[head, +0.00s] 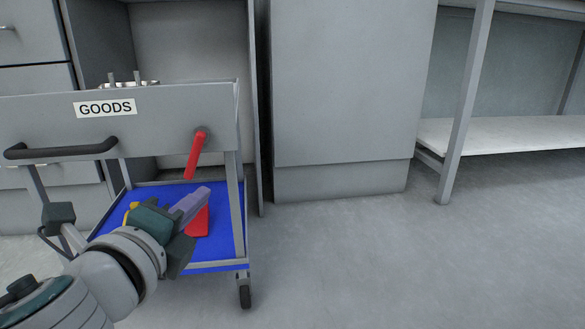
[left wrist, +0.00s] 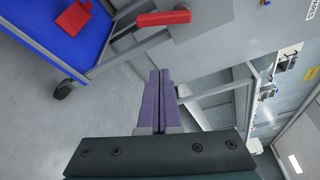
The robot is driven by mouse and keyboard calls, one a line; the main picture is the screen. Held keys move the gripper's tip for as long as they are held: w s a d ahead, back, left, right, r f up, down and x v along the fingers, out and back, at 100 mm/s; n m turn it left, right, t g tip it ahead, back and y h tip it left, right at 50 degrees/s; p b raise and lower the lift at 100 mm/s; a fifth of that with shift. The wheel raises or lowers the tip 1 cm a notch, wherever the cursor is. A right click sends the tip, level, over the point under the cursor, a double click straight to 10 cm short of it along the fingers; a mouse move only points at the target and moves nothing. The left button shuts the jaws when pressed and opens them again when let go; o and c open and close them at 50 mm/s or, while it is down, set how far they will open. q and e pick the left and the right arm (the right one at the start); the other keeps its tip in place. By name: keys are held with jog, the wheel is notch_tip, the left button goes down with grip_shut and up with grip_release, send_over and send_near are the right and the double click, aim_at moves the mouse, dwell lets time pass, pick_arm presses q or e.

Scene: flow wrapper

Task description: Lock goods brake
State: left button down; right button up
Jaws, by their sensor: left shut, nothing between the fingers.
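The goods cart (head: 215,110) stands at the left of the head view, with a grey end panel labelled GOODS (head: 105,108). The red brake lever (head: 195,155) is on the panel's right part and hangs down, tilted slightly to the lower left. In the left wrist view the red lever (left wrist: 163,18) shows near the top, beyond the fingertips and apart from them. My left gripper (head: 200,198) is shut and empty, below the lever in the head view. Its purple fingers (left wrist: 158,85) lie together in the wrist view. My right gripper is not in view.
The cart has a black handle (head: 62,150) at the left and a blue lower shelf (head: 228,222) with a red item (head: 198,222) and a yellow item on it. A grey cabinet (head: 345,90) stands behind. A bench with a white shelf (head: 500,135) is at right. The floor at right is clear.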

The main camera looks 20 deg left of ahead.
aim_at(195, 154)
pick_arm(q)
jog(key=b+x, duration=0.4)
jog(key=x, duration=0.6)
jog(key=s+a, duration=0.1)
jog(key=s+a+r, duration=0.1)
jog(key=a, duration=0.1)
jog(key=shift+a+r, duration=0.1)
jog(key=shift+r, duration=0.1)
jog(key=shift+w, duration=0.1)
